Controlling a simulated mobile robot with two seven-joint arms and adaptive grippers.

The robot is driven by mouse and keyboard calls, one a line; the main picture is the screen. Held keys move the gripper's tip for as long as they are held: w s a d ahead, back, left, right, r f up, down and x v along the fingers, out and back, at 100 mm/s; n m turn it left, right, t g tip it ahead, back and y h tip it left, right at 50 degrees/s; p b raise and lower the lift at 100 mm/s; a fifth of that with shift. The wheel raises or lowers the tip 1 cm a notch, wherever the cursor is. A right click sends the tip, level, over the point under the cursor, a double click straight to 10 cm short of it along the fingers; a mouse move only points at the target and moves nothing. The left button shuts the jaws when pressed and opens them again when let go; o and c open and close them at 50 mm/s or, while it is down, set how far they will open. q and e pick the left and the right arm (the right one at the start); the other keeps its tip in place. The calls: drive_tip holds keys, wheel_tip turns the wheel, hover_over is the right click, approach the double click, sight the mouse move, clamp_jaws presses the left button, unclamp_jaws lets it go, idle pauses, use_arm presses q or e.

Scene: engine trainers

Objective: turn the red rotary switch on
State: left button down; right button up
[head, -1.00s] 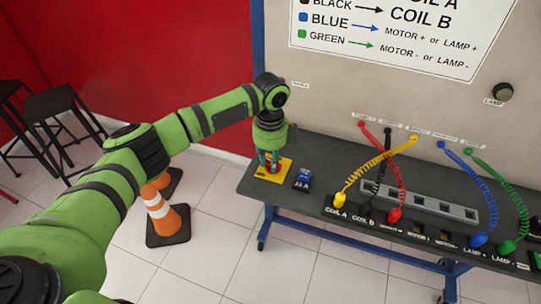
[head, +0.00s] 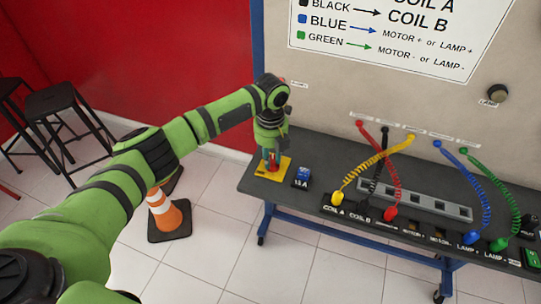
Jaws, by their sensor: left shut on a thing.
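The red rotary switch (head: 273,161) sits on a yellow base plate (head: 284,172) at the left end of the dark bench. My left gripper (head: 272,161) points down over it, with its fingers closed around the red knob. The fingers and wrist hide most of the knob, so its angle cannot be made out. My right gripper does not show.
A blue switch block (head: 302,177) stands just right of the yellow plate. Coiled coloured cables (head: 400,180) run from the back panel to sockets along the bench (head: 330,160). An orange and white cone (head: 167,216) stands on the floor, left of the bench.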

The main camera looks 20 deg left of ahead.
sight(272, 159)
use_arm(q)
drive_tip(key=shift+w+d+m, duration=0.1)
drive_tip(key=shift+d+m, duration=0.05)
drive_tip(key=shift+m, duration=1.95)
drive_tip(key=c, duration=1)
unclamp_jaws()
drive_tip(key=shift+c, duration=0.2)
drive_tip(key=shift+r, duration=0.1)
wheel_tip(272, 159, up, 12)
